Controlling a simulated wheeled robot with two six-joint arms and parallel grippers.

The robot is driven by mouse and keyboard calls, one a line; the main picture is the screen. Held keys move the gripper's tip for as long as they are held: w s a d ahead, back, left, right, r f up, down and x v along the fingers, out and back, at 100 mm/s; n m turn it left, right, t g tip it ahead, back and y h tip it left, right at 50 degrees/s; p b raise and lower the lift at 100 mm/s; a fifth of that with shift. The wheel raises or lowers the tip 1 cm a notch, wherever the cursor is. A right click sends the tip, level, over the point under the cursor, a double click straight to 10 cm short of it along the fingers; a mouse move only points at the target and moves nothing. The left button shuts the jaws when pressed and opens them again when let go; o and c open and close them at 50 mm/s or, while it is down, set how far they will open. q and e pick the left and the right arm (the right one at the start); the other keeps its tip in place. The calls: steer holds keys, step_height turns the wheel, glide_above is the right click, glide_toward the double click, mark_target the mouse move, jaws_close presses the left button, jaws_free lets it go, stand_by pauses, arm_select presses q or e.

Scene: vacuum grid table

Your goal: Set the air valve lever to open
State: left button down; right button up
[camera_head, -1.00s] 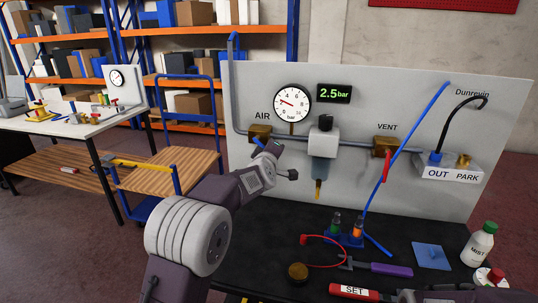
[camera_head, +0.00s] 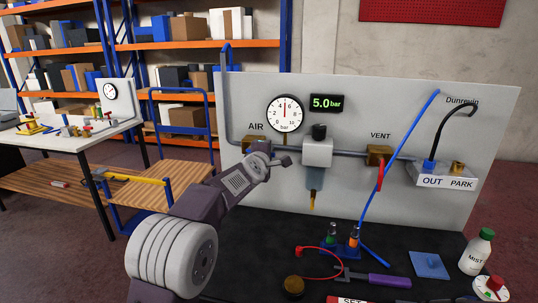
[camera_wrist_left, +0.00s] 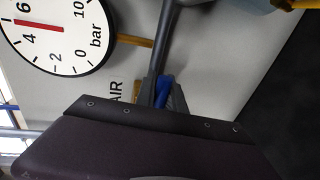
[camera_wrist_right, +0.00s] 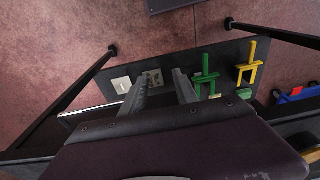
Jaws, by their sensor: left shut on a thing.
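The AIR valve (camera_head: 257,144) is a brass block on the grey pipe, below the AIR label at the left of the panel. My left gripper (camera_head: 272,167) is at this valve and covers its lever in the head view. In the left wrist view the left fingers (camera_wrist_left: 161,92) are closed on the blue lever (camera_wrist_left: 164,88), of which only a small part shows. The lever's full angle is hidden. The round gauge (camera_head: 285,114) reads about 5 and the display (camera_head: 326,103) reads 5.0 bar. My right gripper (camera_wrist_right: 158,90) is open and empty, away from the panel.
The regulator (camera_head: 317,153) stands close right of my left gripper. The VENT valve (camera_head: 379,156) with its red lever is further right. Tools and a bottle (camera_head: 477,252) lie or stand on the dark table. In the right wrist view, green (camera_wrist_right: 206,75) and yellow (camera_wrist_right: 249,65) items rest below.

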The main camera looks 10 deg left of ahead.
stand_by(0.3)
arm_select(q)
steer(key=c, duration=1.4)
jaws_free()
steer(key=shift+s, duration=0.1)
steer(key=s+r+b, duration=0.1)
steer(key=s+r, duration=0.1)
steer(key=s, duration=0.6)
steer(key=shift+s+a+b, duration=0.2)
steer(key=shift+s+b, duration=0.2)
